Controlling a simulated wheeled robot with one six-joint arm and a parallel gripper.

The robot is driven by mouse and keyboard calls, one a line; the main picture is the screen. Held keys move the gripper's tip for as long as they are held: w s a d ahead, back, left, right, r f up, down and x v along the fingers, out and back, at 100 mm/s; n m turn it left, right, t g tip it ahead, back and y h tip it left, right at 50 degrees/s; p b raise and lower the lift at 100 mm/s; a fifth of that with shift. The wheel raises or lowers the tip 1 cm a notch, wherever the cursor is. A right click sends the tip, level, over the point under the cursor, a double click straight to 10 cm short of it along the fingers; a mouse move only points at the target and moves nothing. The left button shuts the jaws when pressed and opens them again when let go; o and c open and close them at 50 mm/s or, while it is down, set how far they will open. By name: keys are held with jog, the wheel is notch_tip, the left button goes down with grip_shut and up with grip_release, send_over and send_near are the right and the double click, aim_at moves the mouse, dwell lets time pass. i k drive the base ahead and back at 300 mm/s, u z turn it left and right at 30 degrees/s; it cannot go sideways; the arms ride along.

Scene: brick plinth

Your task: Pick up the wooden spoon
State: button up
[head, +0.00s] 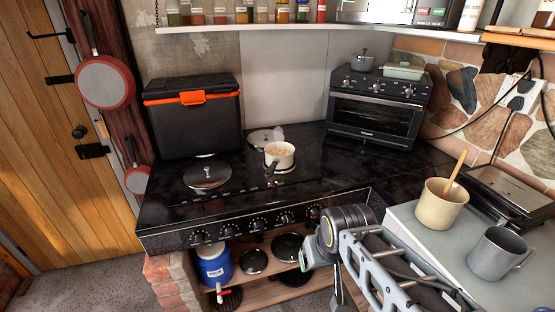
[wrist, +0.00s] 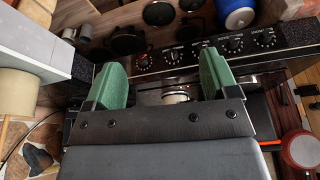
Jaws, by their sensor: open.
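The wooden spoon (head: 456,172) leans in a cream cup (head: 443,204) on the pale counter at the right of the head view. Its handle sticks up above the rim and tilts right; its lower end is hidden inside. In the wrist view the cream cup (wrist: 16,94) is at the left edge, with part of the spoon (wrist: 4,130) beside it. My gripper (wrist: 161,72) is open, its two green fingers apart with nothing held between them. It faces the stove front, away from the cup. In the head view my arm is in front of the stove, left of the counter.
A grey mug (head: 499,253) stands right of the cup, and a flat metal grill (head: 510,190) lies behind it. The black stove (head: 330,170) carries a small pot (head: 279,156) and a cooler box (head: 193,115). A toaster oven (head: 376,105) stands at the back.

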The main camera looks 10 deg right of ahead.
aim_at(466, 150)
jog(key=z, duration=1.55)
jog(key=k, duration=1.25)
jog(key=u, duration=0.7)
jog(key=i, duration=1.5)
jog(key=z, duration=0.25)
